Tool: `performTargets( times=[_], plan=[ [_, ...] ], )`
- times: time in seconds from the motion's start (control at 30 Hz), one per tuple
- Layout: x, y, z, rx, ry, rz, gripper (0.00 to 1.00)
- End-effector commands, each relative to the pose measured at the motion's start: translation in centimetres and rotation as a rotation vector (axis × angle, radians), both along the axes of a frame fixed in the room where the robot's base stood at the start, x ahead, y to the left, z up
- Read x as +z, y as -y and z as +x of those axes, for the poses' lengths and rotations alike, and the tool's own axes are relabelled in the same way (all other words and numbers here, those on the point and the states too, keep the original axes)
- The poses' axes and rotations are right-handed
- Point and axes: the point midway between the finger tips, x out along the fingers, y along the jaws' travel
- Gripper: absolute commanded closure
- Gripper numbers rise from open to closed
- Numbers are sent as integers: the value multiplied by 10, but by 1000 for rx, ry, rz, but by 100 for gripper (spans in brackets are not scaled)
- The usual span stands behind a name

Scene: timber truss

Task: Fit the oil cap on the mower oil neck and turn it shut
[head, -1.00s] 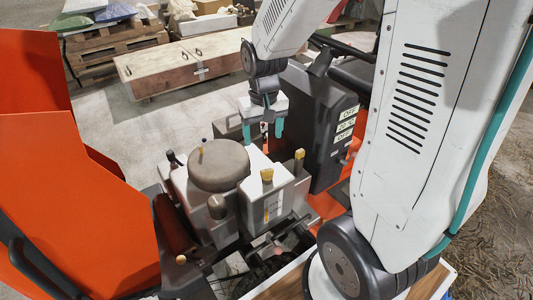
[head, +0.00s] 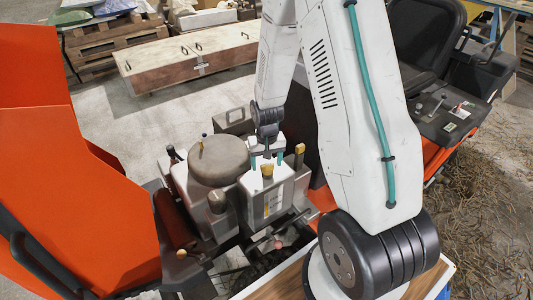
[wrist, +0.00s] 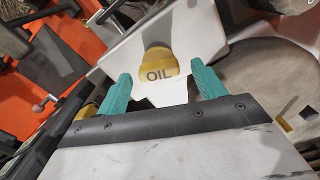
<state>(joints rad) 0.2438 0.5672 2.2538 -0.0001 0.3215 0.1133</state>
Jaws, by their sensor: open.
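The yellow oil cap (head: 267,170), lettered OIL, stands upright on the white tank (head: 256,200) of the mower engine in the head view. It also shows in the wrist view (wrist: 159,66). I cannot tell whether it is seated on a neck, as its lower part is hidden. My gripper (head: 266,161) is open just above and around the cap. In the wrist view, its teal fingers (wrist: 160,76) stand on either side of the cap, with gaps visible on both sides.
A round grey-brown housing (head: 219,160) stands left of the tank. A second yellow-topped post (head: 299,149) is close to the right of my gripper. An orange panel (head: 105,200) rises at the left. A wooden crate (head: 190,55) lies on the floor behind.

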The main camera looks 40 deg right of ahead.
Motion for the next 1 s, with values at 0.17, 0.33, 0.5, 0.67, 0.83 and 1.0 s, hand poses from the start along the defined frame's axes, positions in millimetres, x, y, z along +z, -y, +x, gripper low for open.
performTargets(
  times=[0.17,0.33,0.5,0.67,0.83,1.0],
  plan=[
    [-15,0,0,0,-1,0,31],
    [-17,0,0,0,1,0,31],
    [-17,0,0,0,1,0,39],
    [-17,0,0,0,1,0,79],
    [-17,0,0,0,1,0,90],
    [-16,0,0,-40,1,0,52]
  ],
)
